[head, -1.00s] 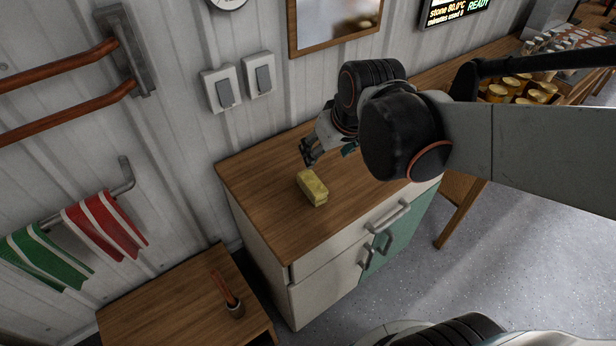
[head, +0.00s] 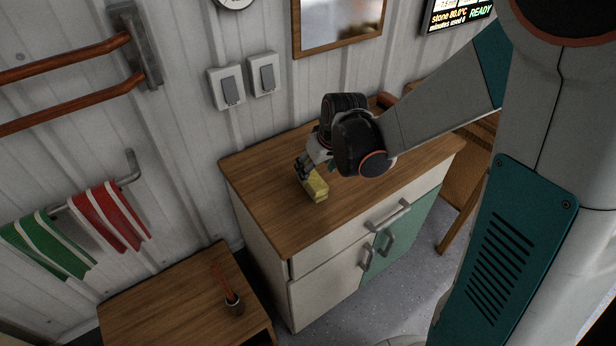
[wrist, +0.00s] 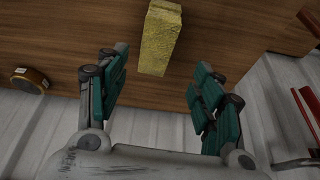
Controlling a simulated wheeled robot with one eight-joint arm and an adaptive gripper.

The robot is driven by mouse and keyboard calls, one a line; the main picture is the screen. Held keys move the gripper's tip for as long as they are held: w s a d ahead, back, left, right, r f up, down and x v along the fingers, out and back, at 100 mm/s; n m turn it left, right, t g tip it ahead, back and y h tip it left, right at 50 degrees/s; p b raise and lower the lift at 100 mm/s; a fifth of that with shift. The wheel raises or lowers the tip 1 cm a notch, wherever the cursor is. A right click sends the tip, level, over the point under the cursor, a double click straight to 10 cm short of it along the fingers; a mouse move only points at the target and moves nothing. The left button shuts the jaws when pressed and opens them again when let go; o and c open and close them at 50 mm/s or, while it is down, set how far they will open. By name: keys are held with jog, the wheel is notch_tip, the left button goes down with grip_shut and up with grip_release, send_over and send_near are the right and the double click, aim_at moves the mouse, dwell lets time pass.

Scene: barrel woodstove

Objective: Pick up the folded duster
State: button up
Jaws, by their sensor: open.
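The folded duster is a small yellow block (head: 316,188) lying on the wooden top of the cabinet (head: 262,190). In the wrist view the duster (wrist: 160,38) lies ahead of the fingertips, roughly centred between the two fingers and a little beyond them. My gripper (head: 303,172) is just behind and above the duster in the head view, its far side hidden by my wrist. In the wrist view my gripper (wrist: 160,72) is open and empty, with its teal finger pads wide apart.
Two light switches (head: 245,82) and a framed mirror (head: 338,22) are on the wall behind. Red and green towels (head: 110,217) hang at left. The cabinet top's left part is clear.

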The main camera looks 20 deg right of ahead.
aim_at(313, 178)
jog(key=shift+b+x, duration=0.4)
jog(key=shift+x, duration=1.15)
jog(key=shift+d+b+x, duration=0.15)
jog(key=shift+b+x, duration=0.45)
jog(key=shift+x, duration=0.65)
jog(key=shift+d+b+x, duration=0.2)
jog(key=shift+b+x, duration=0.4)
jog(key=shift+x, duration=0.7)
jog(key=shift+f+b, duration=0.2)
jog(key=shift+b, duration=0.1)
jog(key=shift+c, duration=0.6)
jog(key=c, duration=0.9)
